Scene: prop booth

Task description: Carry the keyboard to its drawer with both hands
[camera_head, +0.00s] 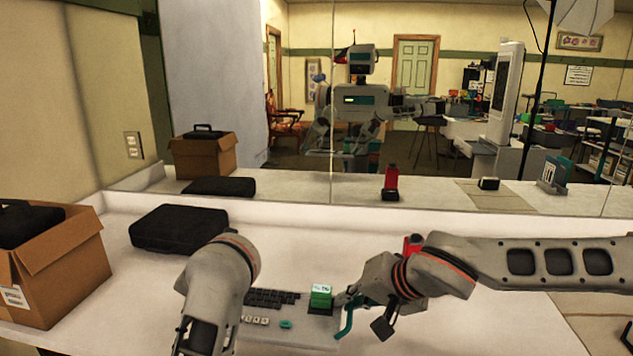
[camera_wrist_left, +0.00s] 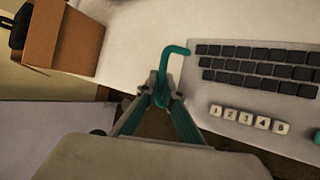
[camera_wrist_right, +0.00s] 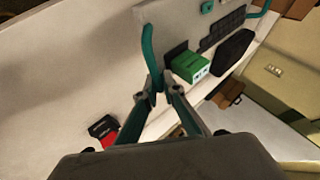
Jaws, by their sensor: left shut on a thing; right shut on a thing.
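The keyboard (camera_head: 272,322) is a pale grey slab with dark keys, a row of white keys and a teal handle at each end. A green box (camera_head: 320,298) sits at its right end; it also shows in the right wrist view (camera_wrist_right: 190,67). My left gripper (camera_wrist_left: 162,92) is shut on the left teal handle (camera_wrist_left: 172,50); in the head view my left arm hides it. My right gripper (camera_head: 352,302) is shut on the right teal handle (camera_head: 345,325), also seen in the right wrist view (camera_wrist_right: 148,45). I cannot identify a drawer in these views.
A black case (camera_head: 178,229) lies on the white counter behind the keyboard. An open cardboard box (camera_head: 62,265) with a black item inside stands at the left. A red object (camera_head: 412,243) is partly hidden behind my right arm. A mirror (camera_head: 300,172) along the back reflects the counter and me.

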